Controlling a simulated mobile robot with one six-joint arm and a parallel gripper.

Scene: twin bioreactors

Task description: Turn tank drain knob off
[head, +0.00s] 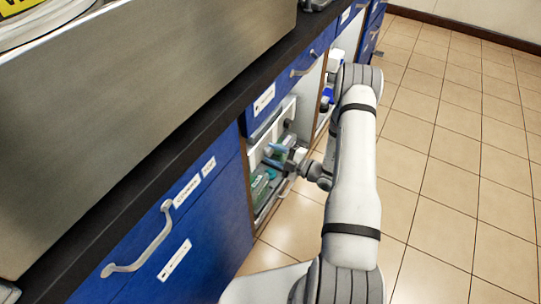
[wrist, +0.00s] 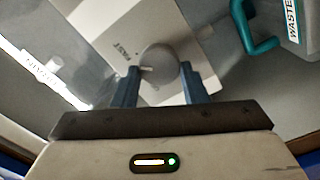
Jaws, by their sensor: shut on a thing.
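A round grey knob (wrist: 160,62) sits on a white panel (wrist: 118,22) in the wrist view. A small light pointer on its left side points left. My gripper (wrist: 161,78) has its two blue-grey fingers on either side of the knob and is shut on it. In the head view my gripper (head: 297,158) reaches left into an open cabinet bay under the counter. The knob cannot be made out there.
A container (wrist: 292,22) labelled WASTE, with a teal handle (wrist: 250,30), stands right of the knob. In the head view, blue cabinet doors (head: 170,240) with metal handles flank the open bay. The dark counter edge (head: 165,140) runs above. The tiled floor (head: 450,150) at right is clear.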

